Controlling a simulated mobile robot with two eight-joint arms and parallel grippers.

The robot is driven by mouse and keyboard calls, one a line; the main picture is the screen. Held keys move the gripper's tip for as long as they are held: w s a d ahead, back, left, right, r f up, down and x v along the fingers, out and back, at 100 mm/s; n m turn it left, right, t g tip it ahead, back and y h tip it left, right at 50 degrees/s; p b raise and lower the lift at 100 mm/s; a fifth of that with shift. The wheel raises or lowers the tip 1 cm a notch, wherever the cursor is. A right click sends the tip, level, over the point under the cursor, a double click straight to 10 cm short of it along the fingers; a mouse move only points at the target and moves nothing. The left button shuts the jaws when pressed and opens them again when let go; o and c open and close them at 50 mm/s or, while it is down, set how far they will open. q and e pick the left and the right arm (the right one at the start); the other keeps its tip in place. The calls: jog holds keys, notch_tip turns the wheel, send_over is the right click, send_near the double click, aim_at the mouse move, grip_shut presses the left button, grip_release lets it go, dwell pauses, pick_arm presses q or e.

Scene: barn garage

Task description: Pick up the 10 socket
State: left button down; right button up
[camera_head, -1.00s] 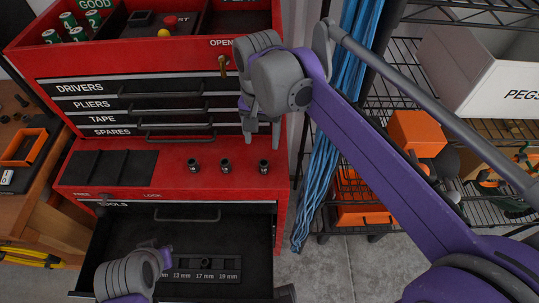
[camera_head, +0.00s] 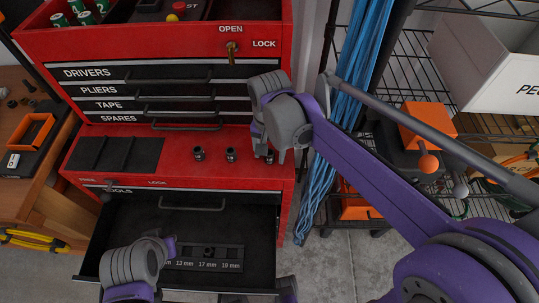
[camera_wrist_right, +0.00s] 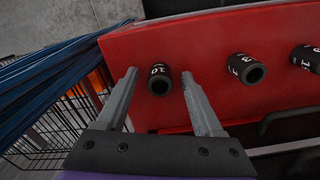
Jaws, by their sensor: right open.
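The 10 socket (camera_wrist_right: 158,80) is a small black cylinder marked 10, on the red tool chest's ledge. In the head view it is the rightmost of three sockets (camera_head: 269,157), partly behind my right gripper. My right gripper (camera_head: 262,148) is over it. In the right wrist view, the open fingers (camera_wrist_right: 158,74) show to either side of the socket, with gaps; whether they are down at its height is unclear. The socket marked 13 (camera_wrist_right: 247,68) and a third socket (camera_wrist_right: 306,58) stand to its right there. My left gripper (camera_head: 150,262) is low over the open drawer, its fingers hidden.
The open bottom drawer (camera_head: 120,225) holds a black rail (camera_head: 225,265) with size labels. Blue cables (camera_head: 345,120) hang beside the chest. A wire shelf (camera_head: 490,130) with a white box (camera_head: 490,65) is at right. A wooden bench (camera_head: 40,190) is at left.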

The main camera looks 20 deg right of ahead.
grip_shut()
dwell(0.4)
